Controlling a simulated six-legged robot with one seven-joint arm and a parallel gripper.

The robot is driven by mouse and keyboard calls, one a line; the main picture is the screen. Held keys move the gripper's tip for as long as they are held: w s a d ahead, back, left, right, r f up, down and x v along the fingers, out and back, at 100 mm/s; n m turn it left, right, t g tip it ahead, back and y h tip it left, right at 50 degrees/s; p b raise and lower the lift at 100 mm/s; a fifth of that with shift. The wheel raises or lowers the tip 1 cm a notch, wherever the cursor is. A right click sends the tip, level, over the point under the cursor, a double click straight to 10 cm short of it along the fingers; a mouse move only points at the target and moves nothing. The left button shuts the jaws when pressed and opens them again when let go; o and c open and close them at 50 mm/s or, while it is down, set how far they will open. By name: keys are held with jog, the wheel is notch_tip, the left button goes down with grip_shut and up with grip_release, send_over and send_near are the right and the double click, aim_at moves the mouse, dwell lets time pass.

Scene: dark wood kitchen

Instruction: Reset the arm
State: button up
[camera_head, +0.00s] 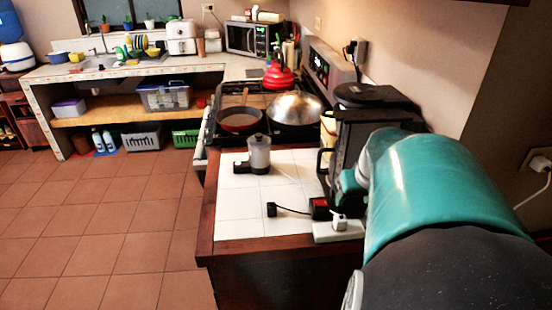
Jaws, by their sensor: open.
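My arm, with a teal link and a dark link, reaches in from the lower right of the head view. It covers part of the counter's right side and the wall behind. A smaller teal part shows at its left side, in front of the black coffee maker. I see no gripper fingers, so my gripper is not in view. I cannot tell whether the arm touches the coffee maker.
The white-tiled counter (237,208) holds a small grinder (259,155), a black coffee maker (372,125) and a power strip (339,231) with cords. Behind are a stove with a red pan (239,119), a domed lid (295,107) and a red kettle (278,76). The tiled floor (110,220) is clear.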

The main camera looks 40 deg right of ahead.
jog(key=shift+w, duration=0.1)
jog(key=a+r+n+t+y, duration=0.1)
jog(key=a+n, duration=0.2)
jog(key=a, duration=1.3)
jog(key=w+a+r+n+y, duration=0.1)
jog(key=a+r+n, duration=0.1)
jog(key=a, duration=1.5)
jog(key=shift+w+r+n+t, duration=0.3)
jog(key=shift+n+t, duration=0.1)
jog(key=shift+n, duration=0.2)
jog(key=shift+a, duration=0.1)
